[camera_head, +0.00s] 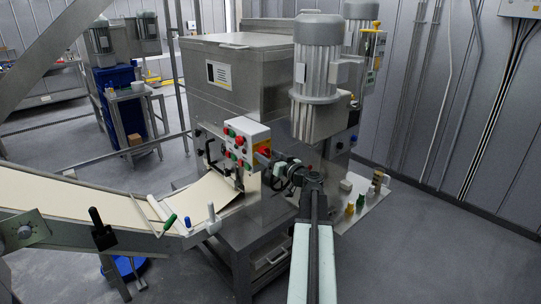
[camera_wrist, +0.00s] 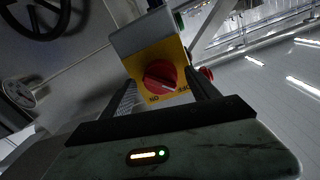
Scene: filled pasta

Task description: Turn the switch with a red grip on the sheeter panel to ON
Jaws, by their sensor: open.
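The switch with a red grip (camera_wrist: 160,76) sits on a yellow plate (camera_wrist: 148,56) on the side of a pale control box. The wrist view shows it turned over, with a label reading ON upside down at lower left and another, hard to read, at lower right. A light mark on the grip points towards the lower-right label. In the head view, the sheeter panel (camera_head: 239,136) stands on the machine, its yellow plate (camera_head: 263,157) facing my gripper (camera_head: 275,170). My gripper is open, its two dark fingers (camera_wrist: 163,92) on either side of the grip; contact is unclear.
Red and green buttons sit on the panel's front, left of the switch. A dough sheet (camera_head: 90,210) runs on a conveyor at left. A grey motor (camera_head: 321,60) stands above my arm. A shelf with small coloured parts (camera_head: 350,208) lies to the right. Floor at right is clear.

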